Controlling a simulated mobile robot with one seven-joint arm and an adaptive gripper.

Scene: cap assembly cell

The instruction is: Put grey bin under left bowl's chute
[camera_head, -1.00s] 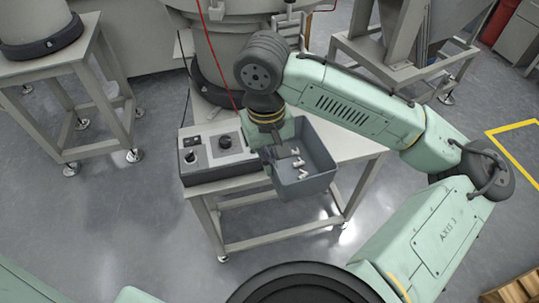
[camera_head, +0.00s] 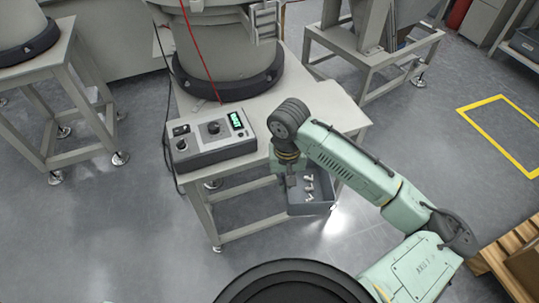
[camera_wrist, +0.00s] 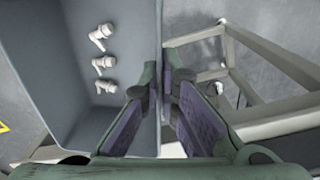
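The grey bin (camera_head: 311,209) is in the head view, at the front right edge of the central table and lower than its top. It holds several small white parts (camera_head: 308,187). My gripper (camera_head: 291,188) is at the bin's left wall. In the wrist view, the fingers of my gripper (camera_wrist: 168,82) straddle the wall of the bin (camera_wrist: 125,25) and appear closed on it. One round bowl machine (camera_head: 25,30) stands on a stand at the far left. Another bowl machine (camera_head: 230,60) stands on the central table. The left bowl's chute is not visible.
The central table (camera_head: 335,103) carries a control box (camera_head: 212,140) with a lit display. Its legs (camera_wrist: 240,85) show close beside the gripper in the wrist view. A hopper frame (camera_head: 375,60) stands at the back. The floor at left front is clear.

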